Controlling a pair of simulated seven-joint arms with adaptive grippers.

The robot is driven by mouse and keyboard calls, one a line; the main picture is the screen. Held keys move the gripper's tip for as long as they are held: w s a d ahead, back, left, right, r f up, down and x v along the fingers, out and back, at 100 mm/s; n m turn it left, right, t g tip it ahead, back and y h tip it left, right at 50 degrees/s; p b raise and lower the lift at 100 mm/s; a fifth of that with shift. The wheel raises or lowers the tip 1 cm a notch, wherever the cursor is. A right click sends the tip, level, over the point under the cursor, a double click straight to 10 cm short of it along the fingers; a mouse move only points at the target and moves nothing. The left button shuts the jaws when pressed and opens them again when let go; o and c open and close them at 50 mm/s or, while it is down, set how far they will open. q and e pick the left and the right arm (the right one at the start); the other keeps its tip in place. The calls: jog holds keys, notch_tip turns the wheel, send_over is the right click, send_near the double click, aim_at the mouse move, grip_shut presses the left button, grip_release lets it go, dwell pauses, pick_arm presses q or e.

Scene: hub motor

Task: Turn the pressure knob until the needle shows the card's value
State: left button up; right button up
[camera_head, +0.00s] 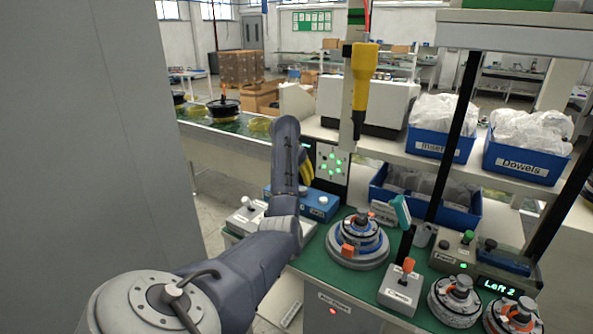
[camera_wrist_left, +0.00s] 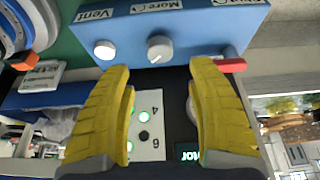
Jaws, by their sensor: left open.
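A blue box (camera_wrist_left: 190,22) with a round white knob (camera_wrist_left: 160,48) under the word "More" fills the top of the left wrist view. A smaller white button (camera_wrist_left: 105,50) sits by the word "Vent", and a red lever (camera_wrist_left: 231,65) is at the right. In the head view the blue box (camera_head: 318,208) stands at the bench's left, partly behind my arm. My left gripper (camera_wrist_left: 160,72), with yellow fingers, is open and empty; the knob appears between and beyond its fingertips. It also shows in the head view (camera_head: 306,168). No gauge needle or value card is readable. My right gripper is not visible.
A panel with green lights (camera_head: 332,165) stands behind the blue box. A stacked round motor part (camera_head: 358,243) sits on the green bench mat, with an orange-topped lever box (camera_head: 402,287) at its right. A yellow tool (camera_head: 363,78) hangs above. Blue bins (camera_head: 437,142) line the shelf.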

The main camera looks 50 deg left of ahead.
pick_arm(q)
jog(key=shift+v, duration=2.15)
